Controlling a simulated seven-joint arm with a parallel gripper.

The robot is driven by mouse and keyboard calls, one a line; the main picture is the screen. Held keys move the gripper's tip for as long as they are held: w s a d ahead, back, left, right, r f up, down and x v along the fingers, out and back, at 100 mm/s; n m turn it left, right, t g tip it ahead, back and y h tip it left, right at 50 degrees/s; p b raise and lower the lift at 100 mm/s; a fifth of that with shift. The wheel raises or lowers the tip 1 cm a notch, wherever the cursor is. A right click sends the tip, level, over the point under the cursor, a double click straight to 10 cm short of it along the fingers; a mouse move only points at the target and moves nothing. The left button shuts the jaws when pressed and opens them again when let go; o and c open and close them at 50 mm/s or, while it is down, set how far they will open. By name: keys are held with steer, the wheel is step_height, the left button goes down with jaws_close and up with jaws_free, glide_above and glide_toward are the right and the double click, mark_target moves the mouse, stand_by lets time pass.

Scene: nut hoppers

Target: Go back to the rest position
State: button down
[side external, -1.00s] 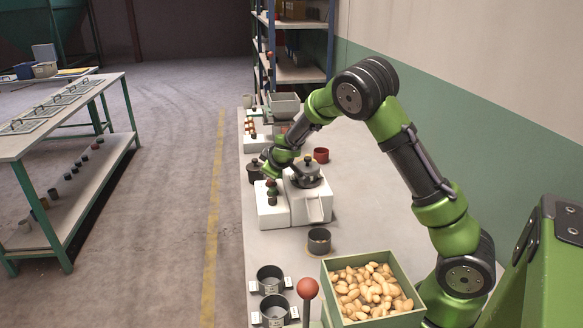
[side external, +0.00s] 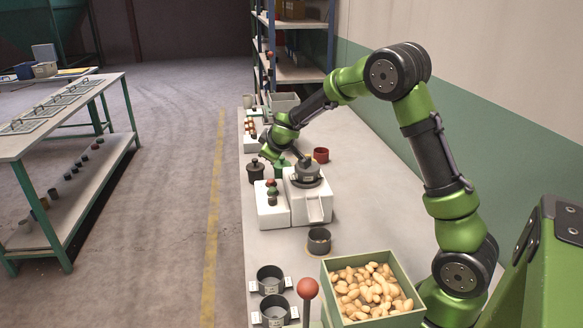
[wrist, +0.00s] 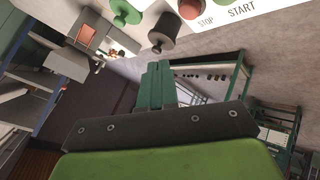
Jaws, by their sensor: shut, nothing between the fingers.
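My gripper (wrist: 158,72) shows in the wrist view with its green fingers together and nothing between them. In the side view my gripper (side external: 268,152) is small and hard to make out, in the air above the far left part of the bench, near the white machine (side external: 313,204) and the control box (side external: 271,215). A dark lidded pot (side external: 255,172) and a green lidded pot (side external: 281,166) stand below it. In the wrist view the dark pot (wrist: 164,36) and green pot (wrist: 122,13) show near the fingers, beside the STOP and START labels.
An open box of nuts (side external: 372,292) stands at the front right of the bench (side external: 365,200). A dark cup (side external: 319,240), a red cup (side external: 320,155) and two handled cups (side external: 270,279) stand around. Shelves (side external: 300,73) are behind. The bench's right middle is clear.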

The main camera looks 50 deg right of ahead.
steer(key=shift+s, duration=0.1)
stand_by(0.4)
steer(key=s, duration=0.1)
steer(key=s+f+m+g, duration=0.1)
steer(key=s, duration=0.1)
steer(key=shift+s+a+f+m+g, duration=0.25)
steer(key=shift+f+m+g, duration=0.05)
steer(key=shift+f+g, duration=0.1)
steer(key=s+a+r+m+y, duration=0.1)
steer(key=s+a+r+y, duration=0.1)
steer(key=s+a+r, duration=0.2)
steer(key=s+a+r+m+y, duration=0.2)
steer(key=s+a+r, duration=0.2)
steer(key=s+a, duration=0.5)
steer(key=s+a+r+m+t+y, duration=0.1)
steer(key=s+a+r+y, duration=0.2)
steer(key=s+a, duration=0.4)
steer(key=shift+s+a+r+m, duration=0.15)
steer(key=shift+s+r+m, duration=0.35)
steer(key=shift+s, duration=2.65)
